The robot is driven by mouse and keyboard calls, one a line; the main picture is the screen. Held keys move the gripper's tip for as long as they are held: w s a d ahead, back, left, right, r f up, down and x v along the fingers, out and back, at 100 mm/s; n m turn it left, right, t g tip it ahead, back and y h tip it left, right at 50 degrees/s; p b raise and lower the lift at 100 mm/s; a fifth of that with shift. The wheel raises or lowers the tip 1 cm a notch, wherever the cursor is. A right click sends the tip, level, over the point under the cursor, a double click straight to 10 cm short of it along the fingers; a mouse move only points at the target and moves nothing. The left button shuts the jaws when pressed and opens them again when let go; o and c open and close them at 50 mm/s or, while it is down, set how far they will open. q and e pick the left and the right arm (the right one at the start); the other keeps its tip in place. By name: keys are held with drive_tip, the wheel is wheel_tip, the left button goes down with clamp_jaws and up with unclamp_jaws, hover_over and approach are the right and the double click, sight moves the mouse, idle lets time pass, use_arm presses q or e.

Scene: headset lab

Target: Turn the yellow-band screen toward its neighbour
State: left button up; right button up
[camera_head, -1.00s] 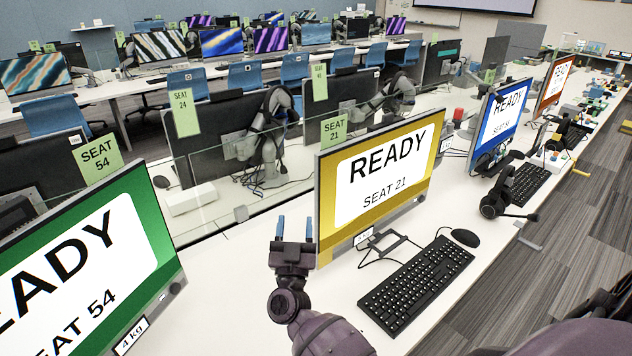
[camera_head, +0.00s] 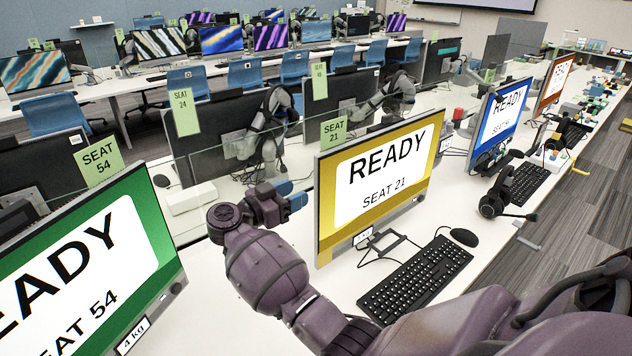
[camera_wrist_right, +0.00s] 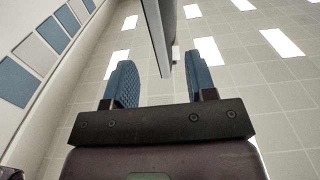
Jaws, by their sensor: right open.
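The yellow-band screen (camera_head: 375,185) reads "READY SEAT 21" and stands upright on the white desk, its face towards me. My right gripper (camera_head: 292,194) is just left of the screen's left edge, with its blue fingers pointing at that edge. In the right wrist view the gripper (camera_wrist_right: 162,85) is open, and the thin edge of a screen (camera_wrist_right: 160,35) lies in line with the gap between the fingers. I see no contact with either finger. The neighbouring green screen (camera_head: 95,260) reads "SEAT 54" at the left, angled. My left gripper is not in view.
A keyboard (camera_head: 415,280) and a mouse (camera_head: 463,237) lie before the yellow-band screen. A blue-band screen (camera_head: 498,125) and a headset (camera_head: 497,195) stand further right. A clear partition with dark monitor backs (camera_head: 230,140) runs behind.

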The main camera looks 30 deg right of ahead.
sight(314, 184)
drive_tip(key=d, duration=0.4)
drive_tip(key=d+p, duration=0.1)
drive_tip(key=d, duration=0.2)
drive_tip(key=shift+w+d, duration=0.1)
drive_tip(key=shift+w, duration=0.2)
clamp_jaws()
